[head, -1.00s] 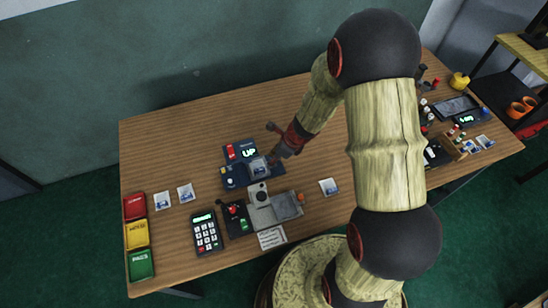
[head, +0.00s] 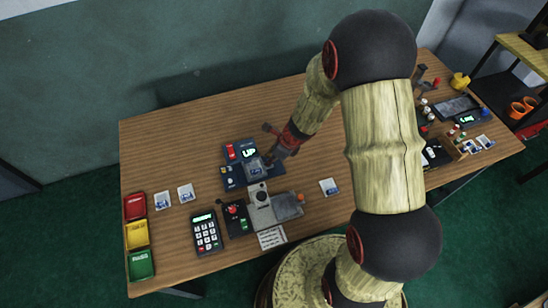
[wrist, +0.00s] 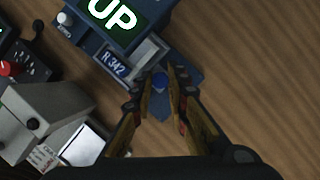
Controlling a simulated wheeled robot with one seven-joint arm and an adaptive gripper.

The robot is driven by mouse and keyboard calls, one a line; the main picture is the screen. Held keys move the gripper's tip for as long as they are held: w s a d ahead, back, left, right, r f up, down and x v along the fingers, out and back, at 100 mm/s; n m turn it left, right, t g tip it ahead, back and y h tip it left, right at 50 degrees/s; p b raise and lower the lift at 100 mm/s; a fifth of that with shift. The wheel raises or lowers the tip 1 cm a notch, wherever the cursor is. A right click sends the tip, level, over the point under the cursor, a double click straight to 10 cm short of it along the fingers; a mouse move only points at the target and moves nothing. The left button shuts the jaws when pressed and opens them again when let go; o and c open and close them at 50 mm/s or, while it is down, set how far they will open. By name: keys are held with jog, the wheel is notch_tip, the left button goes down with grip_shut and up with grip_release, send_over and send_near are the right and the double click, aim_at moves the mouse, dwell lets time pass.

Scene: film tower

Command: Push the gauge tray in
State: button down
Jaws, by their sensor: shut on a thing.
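The gauge (head: 240,152) is a dark blue box with a lit "UP" display, left of the middle of the table; the display also shows in the wrist view (wrist: 114,13). Its gauge tray (wrist: 190,82) shows beneath and beside the housing, with a light metal plate and an "R 342" label. A round blue knob (wrist: 159,81) stands at the tray's outer end. My gripper (wrist: 158,76) is shut on the knob, one finger on each side. In the head view my gripper (head: 270,159) is at the gauge's right side, and its fingertips are hard to make out.
A grey press-like device (head: 272,210), a keypad (head: 206,233) and a small red-knobbed box (head: 235,217) stand in front. Red, yellow and green bins (head: 139,236) line the left edge. A loose card (head: 329,187) lies to the right. The table behind the gauge is clear.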

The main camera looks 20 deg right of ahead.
jog(key=shift+a, duration=1.25)
jog(key=c, duration=1.7)
grip_release()
jog(key=shift+c, duration=0.2)
jog(key=v, duration=1.2)
